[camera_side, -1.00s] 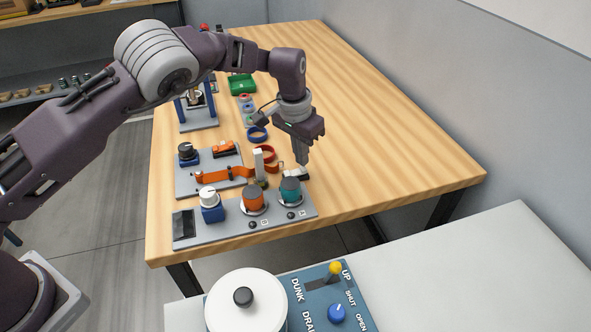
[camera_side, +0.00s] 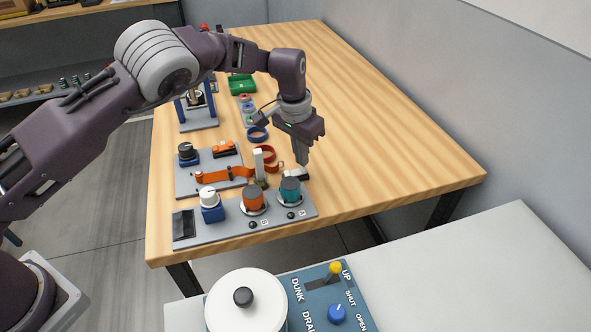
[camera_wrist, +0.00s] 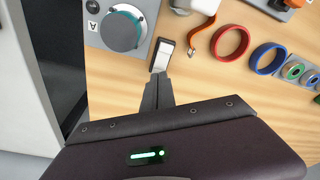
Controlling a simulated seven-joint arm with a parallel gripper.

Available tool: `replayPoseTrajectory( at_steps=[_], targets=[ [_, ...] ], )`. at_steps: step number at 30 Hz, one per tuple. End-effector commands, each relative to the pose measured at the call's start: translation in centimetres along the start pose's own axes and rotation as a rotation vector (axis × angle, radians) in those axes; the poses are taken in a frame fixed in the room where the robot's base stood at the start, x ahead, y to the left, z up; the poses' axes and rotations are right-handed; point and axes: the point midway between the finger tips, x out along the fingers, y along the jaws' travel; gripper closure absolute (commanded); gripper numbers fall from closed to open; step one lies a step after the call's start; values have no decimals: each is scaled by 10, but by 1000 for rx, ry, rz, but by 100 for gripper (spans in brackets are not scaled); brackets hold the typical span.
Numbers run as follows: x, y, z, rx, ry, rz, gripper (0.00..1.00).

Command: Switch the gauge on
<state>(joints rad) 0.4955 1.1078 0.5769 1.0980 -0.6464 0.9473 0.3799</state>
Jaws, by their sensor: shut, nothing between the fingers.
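A small black-and-white device, which looks like a rocker switch (camera_side: 297,174), lies on the wooden table behind the teal knob. I cannot tell for certain whether it belongs to the gauge. In the wrist view, this switch (camera_wrist: 164,54) has a dark part at its far end and a white part nearer the fingers. My gripper (camera_side: 302,163) points down at it, fingers shut and empty. In the wrist view, the fingertips (camera_wrist: 160,76) reach the switch's near end; whether they touch it is unclear. The fingers hide part of it in the side view.
A grey panel (camera_side: 235,232) with a teal knob (camera_side: 290,188), an orange knob (camera_side: 252,200) and a white knob (camera_side: 208,195) stands in front. The table at right is clear.

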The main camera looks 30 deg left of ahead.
Motion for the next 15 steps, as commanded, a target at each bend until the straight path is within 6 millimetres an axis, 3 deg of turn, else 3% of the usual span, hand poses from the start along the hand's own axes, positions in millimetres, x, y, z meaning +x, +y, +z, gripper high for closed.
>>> replayPoseTrajectory(
  at_steps=[15],
  targets=[
    [8, 0, 1, 0, -1, -1, 100]
  ],
)
